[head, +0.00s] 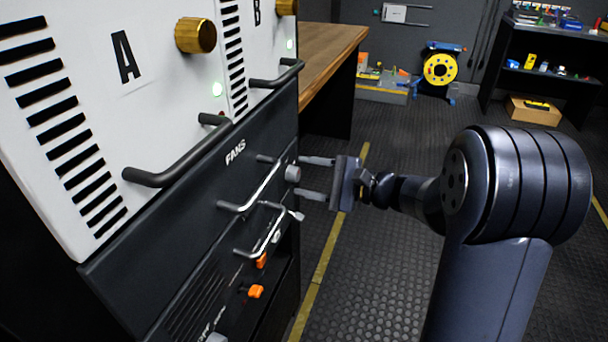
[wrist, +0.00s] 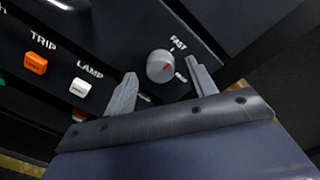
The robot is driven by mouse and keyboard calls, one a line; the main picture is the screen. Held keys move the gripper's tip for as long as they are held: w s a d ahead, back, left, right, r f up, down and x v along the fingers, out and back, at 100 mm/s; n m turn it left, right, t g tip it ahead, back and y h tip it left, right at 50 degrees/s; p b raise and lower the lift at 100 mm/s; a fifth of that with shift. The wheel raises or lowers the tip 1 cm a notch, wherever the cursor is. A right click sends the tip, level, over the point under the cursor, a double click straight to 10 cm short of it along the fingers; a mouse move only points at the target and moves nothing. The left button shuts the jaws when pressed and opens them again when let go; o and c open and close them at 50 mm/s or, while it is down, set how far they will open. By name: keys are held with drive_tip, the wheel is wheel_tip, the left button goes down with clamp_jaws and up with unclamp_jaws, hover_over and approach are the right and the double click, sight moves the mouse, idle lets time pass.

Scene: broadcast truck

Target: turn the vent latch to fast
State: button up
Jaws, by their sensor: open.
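The vent latch appears to be the round grey knob (wrist: 160,65) on the dark panel, with the word FAST at its upper right in the wrist view. A red mark shows on its face, right of centre; I cannot tell exactly which label it points at. Other labels near it are partly hidden by the fingers. The knob also shows in the head view (head: 292,173), on the FANS panel. My gripper (head: 300,177) is open in front of it, with one finger on each side in the wrist view (wrist: 161,69). I see no clear contact.
An orange TRIP switch (wrist: 36,63) and a white LAMP switch (wrist: 80,87) sit left of the knob in the wrist view. Metal handles (head: 255,190) stick out beside the knob in the head view. A wooden bench (head: 330,55) stands behind. The floor at right is clear.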

drive_tip(key=p+v, duration=0.2)
drive_tip(key=v, duration=0.7)
drive_tip(key=shift+d, duration=0.25)
drive_tip(key=b+x, duration=0.2)
drive_tip(key=x, duration=0.9)
drive_tip(key=shift+s+b, duration=0.1)
drive_tip(key=shift+b, duration=0.2)
drive_tip(key=shift+d, duration=0.1)
